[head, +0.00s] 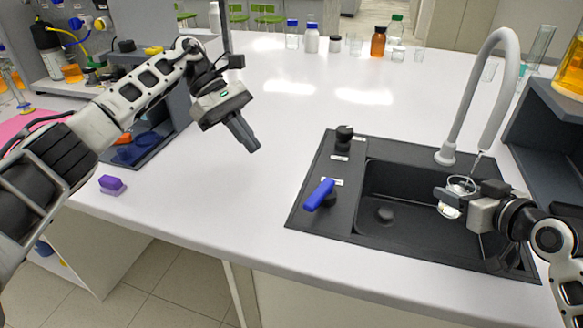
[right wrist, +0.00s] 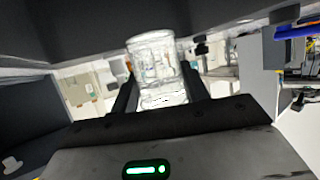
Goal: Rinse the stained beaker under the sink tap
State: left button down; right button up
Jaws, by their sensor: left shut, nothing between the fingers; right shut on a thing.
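The clear glass beaker (head: 461,184) is in my right gripper (head: 453,200), over the right part of the black sink (head: 345,225). In the right wrist view the beaker (right wrist: 153,62) stands between the two dark fingers, with faint marks on its glass. The grey tap (head: 509,75) arches over the sink, its spout end just above the beaker's mouth. A thin pale line shows below the spout; I cannot tell if it is running water. A blue lever (head: 320,194) sits on the sink's left rim. My left gripper (head: 246,140) is shut and empty above the counter.
A black knob (head: 344,135) stands on the sink's back left rim. Bottles, including an amber one (head: 378,42), line the counter's back. A purple block (head: 111,185) lies front left. A dark shelf (head: 548,130) is close right of the sink. The mid counter is clear.

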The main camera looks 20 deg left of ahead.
aim_at(306, 201)
pick_arm(q)
jog(key=x, duration=1)
jog(key=shift+s, duration=0.1)
jog(key=shift+s+d+r, duration=0.1)
jog(key=shift+s+d, duration=0.1)
jog(key=shift+d, duration=1)
jog(key=shift+s+d, duration=0.15)
jog(key=shift+d, duration=0.45)
jog(key=shift+s+d, duration=0.2)
jog(key=shift+s, duration=0.05)
jog(key=shift+s+d+n+t, duration=0.3)
jog(key=shift+n+t, duration=0.1)
jog(key=shift+n, duration=0.1)
jog(key=shift+s+d, duration=0.15)
jog(key=shift+d, duration=0.1)
jog(key=shift+a, duration=0.1)
